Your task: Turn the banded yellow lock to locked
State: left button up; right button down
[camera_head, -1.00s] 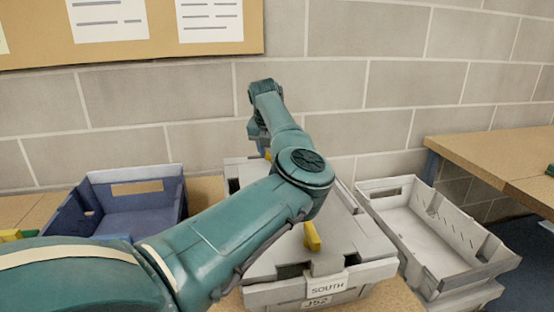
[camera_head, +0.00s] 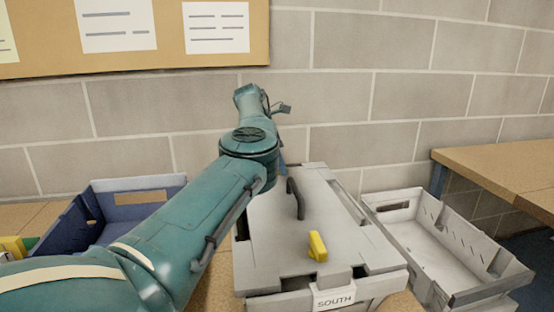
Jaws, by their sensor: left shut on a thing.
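A grey lidded crate (camera_head: 330,225) stands in front of the wall with a dark handle (camera_head: 295,198) on its lid. A plain-looking yellow lock (camera_head: 317,246) sits near its front edge, with no band that I can make out and clear of my grippers. My left arm reaches over the crate's left side. My left gripper (camera_head: 281,160) is at the crate's far end, mostly hidden behind my own arm. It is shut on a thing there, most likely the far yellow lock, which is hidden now. Whether that lock is banded, and its angle, cannot be seen. My right gripper is not in view.
A label reading SOUTH (camera_head: 334,298) is on the crate's front. A blue bin (camera_head: 100,215) stands at the left, partly behind my arm. An open grey crate (camera_head: 440,245) stands close on the right, beside a wooden table (camera_head: 505,170). The brick wall is close behind.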

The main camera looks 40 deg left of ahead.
pick_arm(q)
jog(key=shift+a+m+h+p, duration=0.1)
jog(key=shift+m+h+p, duration=0.4)
jog(key=shift+m, duration=0.5)
jog(key=shift+g, duration=0.3)
jog(key=o, duration=1.4)
jog(key=p+v, duration=0.2)
jog(key=v, duration=1.1)
jog(key=shift+d, duration=0.2)
